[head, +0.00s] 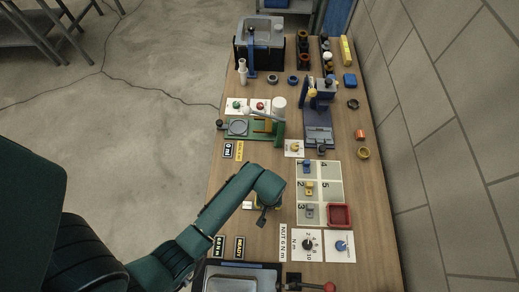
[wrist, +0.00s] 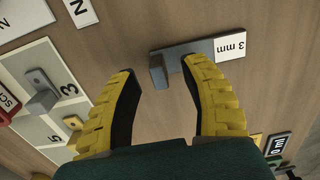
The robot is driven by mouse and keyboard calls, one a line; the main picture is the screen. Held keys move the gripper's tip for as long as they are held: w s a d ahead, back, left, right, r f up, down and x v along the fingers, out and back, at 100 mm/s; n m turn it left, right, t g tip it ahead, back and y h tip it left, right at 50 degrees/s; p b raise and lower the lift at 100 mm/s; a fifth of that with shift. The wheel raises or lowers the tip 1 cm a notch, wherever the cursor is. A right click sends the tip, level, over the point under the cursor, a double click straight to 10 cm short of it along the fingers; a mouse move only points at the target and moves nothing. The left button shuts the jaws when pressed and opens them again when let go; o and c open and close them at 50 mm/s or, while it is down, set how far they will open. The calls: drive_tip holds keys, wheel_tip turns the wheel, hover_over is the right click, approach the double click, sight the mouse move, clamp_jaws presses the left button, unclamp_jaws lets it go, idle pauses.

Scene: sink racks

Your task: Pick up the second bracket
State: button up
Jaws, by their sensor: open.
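A numbered mat (head: 332,180) in the head view holds small brackets: a blue one (head: 307,168) in cell 1, a yellow one (head: 309,188) in cell 2 and a grey one (head: 310,210) in cell 3. The grey bracket (wrist: 42,98) also shows at the left of the wrist view, in cell 3. My gripper (wrist: 168,82) is open and empty above the bench, left of the mat in the head view. A grey block on a flat plate (wrist: 180,56), beside a "3 mm" label (wrist: 230,46), lies beyond and between its yellow fingers. In the head view my arm mostly hides this spot.
A red tray (head: 340,216) stands at the mat's lower right corner. A dial card (head: 308,244) and a blue-knob card (head: 341,246) lie below it. A green-based fixture (head: 250,130) and a blue press (head: 319,110) stand farther up the bench. A wall borders the right side.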

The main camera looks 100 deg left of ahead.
drive_tip(key=shift+a+f, duration=0.1)
drive_tip(key=shift+f, duration=0.85)
clamp_jaws()
